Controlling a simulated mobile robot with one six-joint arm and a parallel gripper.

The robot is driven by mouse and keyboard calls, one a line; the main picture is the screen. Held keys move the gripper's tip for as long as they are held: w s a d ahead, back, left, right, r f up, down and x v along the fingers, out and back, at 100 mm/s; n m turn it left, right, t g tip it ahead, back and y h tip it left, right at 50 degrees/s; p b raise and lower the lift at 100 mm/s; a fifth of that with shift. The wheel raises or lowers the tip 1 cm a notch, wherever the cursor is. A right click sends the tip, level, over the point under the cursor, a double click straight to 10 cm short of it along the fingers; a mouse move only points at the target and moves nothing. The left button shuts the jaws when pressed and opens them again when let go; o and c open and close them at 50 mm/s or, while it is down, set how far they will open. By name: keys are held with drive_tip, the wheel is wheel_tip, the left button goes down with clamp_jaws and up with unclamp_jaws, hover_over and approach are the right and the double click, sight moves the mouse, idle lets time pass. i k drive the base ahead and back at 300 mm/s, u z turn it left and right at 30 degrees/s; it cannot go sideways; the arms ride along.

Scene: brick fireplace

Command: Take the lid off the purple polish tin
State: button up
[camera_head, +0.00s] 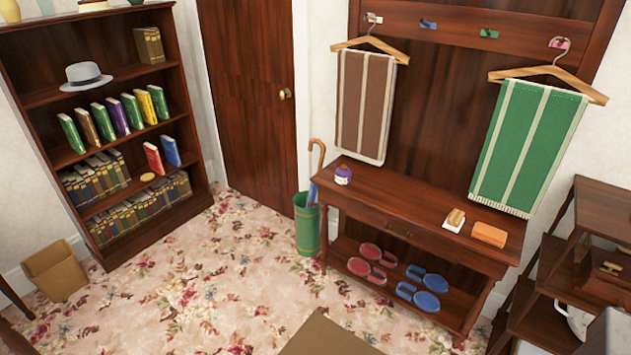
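The purple polish tin (343,175) stands on the top of the dark wooden hall bench (395,196), near its left end. It is small in the view, with a purple band and a pale lower part. I cannot make out the edge between its lid and body. My gripper is not in view.
Brushes or blocks (488,235) lie at the bench's right end; the middle is clear. Slippers (373,261) rest on the shelf below. A green umbrella stand (307,224) is left of the bench. Hung towels (528,146) flank the back panel. Carpet (200,290) lies open in front.

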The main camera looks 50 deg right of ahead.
sight(342, 171)
drive_tip(key=z, duration=0.15)
drive_tip(key=k, duration=0.2)
drive_tip(key=u, duration=0.45)
drive_tip(key=i, duration=1.95)
drive_tip(key=z, duration=0.55)
drive_tip(key=i, duration=0.6)
drive_tip(key=z, duration=1.05)
drive_tip(key=i, duration=0.8)
drive_tip(key=z, duration=0.4)
